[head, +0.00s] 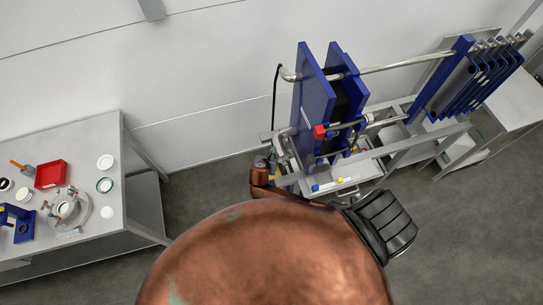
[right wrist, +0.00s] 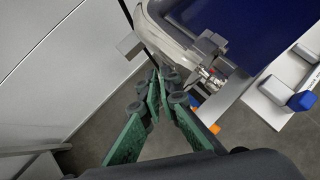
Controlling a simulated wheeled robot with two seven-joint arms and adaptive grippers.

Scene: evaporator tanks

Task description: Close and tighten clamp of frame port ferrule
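The blue plate frame (head: 314,90) stands right of centre in the head view. A bent metal pipe with a port (head: 290,75) sits at its upper left corner, and more fittings (head: 280,145) sit lower on its left side. In the right wrist view a curved pipe (right wrist: 178,38) runs beside a blue panel (right wrist: 240,30). A grey metal clamp (right wrist: 208,48) sits on fittings at the pipe's right. My right gripper (right wrist: 158,78) has green pads whose tips meet closely left of the clamp, apart from it. Nothing is visible between them. My left gripper is out of view.
A grey table (head: 95,165) at left holds a red tray (head: 50,174), a blue stand (head: 18,222) and several small parts. A rack of blue plates (head: 475,80) stands at far right. A copper rounded surface blocks the lower middle of the head view.

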